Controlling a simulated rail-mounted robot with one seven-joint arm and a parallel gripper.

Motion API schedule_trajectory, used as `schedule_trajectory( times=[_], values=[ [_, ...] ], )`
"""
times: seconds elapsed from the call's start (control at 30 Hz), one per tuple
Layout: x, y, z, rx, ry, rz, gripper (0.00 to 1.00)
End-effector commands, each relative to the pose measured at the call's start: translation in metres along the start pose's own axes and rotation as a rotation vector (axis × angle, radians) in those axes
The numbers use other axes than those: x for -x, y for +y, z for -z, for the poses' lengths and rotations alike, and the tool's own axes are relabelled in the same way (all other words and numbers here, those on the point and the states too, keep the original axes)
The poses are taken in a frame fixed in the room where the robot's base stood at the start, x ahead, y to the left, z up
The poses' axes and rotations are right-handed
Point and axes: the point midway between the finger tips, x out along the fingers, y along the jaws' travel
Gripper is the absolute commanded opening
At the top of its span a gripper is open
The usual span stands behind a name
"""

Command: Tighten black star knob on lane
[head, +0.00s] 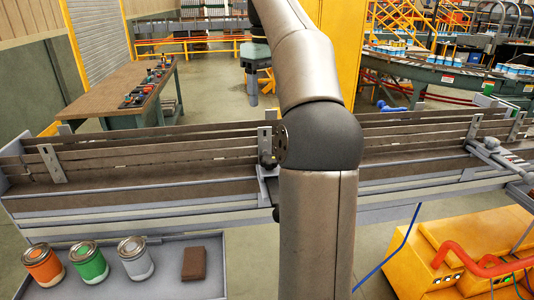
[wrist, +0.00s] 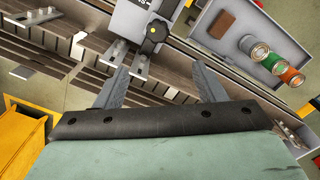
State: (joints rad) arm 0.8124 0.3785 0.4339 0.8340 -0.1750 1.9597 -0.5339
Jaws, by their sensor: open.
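In the wrist view, the black star knob (wrist: 157,31) sits on a pale grey plate at the lane, with small yellow marks on and beside it. My gripper (wrist: 160,66) is open and empty. Its two fingers are spread left and right, with the knob beyond the tips and between their lines; they look apart from it. The lane (head: 150,148) runs across the head view as long slats with grey brackets. There, my arm covers the middle of the lane and my gripper cannot be made out. A small dark part (head: 267,160) shows beside my arm; I cannot tell if it is the knob.
A grey tray (head: 215,285) in front of the lane holds an orange can (head: 43,266), a green can (head: 88,262), a white can (head: 135,259) and a brown block (head: 194,263). A yellow machine (head: 430,270) stands front right. A workbench (head: 115,92) stands behind.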

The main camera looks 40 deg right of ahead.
Motion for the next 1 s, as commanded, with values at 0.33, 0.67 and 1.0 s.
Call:
schedule_trajectory(
  times=[0.33, 0.67, 1.0],
  values=[
    [-0.038, 0.007, -0.005, -0.004, 0.001, 0.005, 0.64],
    [-0.109, 0.006, -0.004, -0.005, 0.003, 0.005, 0.64],
    [-0.161, 0.006, -0.004, -0.005, 0.005, 0.004, 0.64]
  ],
)
